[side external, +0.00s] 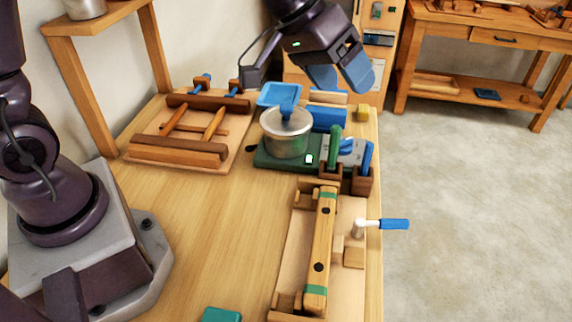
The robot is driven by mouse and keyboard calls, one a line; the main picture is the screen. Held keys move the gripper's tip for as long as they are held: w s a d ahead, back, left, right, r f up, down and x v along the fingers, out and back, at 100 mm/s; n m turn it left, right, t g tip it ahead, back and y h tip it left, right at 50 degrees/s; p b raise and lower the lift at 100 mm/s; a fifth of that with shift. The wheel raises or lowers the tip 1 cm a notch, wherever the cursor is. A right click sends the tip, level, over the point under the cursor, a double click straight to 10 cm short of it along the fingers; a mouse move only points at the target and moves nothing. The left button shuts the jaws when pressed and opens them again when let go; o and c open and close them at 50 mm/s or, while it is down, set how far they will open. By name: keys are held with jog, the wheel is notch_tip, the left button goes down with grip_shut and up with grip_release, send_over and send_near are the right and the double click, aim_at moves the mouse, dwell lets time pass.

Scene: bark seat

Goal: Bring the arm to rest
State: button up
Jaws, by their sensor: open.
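My gripper (340,75) is at the top middle of the side external view, above the far part of the wooden work table (200,225). Its bluish fingers are spread apart and nothing shows between them. My arm's upper links run out of the frame at the top.
A wooden frame with clamps (190,135) lies at the far left. A jig holds a long wooden bar (320,250) at the front right, and a blue-handled crank (392,224) juts past the table edge. A teal block (221,314) lies in front. The middle left is clear.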

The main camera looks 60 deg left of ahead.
jog(key=s+a+r+y, duration=0.2)
jog(key=s+a, duration=0.4)
jog(key=s, duration=0.4)
jog(key=s+a+r+y, duration=0.2)
jog(key=s+a, duration=0.4)
jog(key=s, duration=0.4)
jog(key=shift+s+a+r+m+y, duration=0.3)
jog(key=shift+s+a+r+y, duration=0.1)
jog(key=shift+r, duration=0.1)
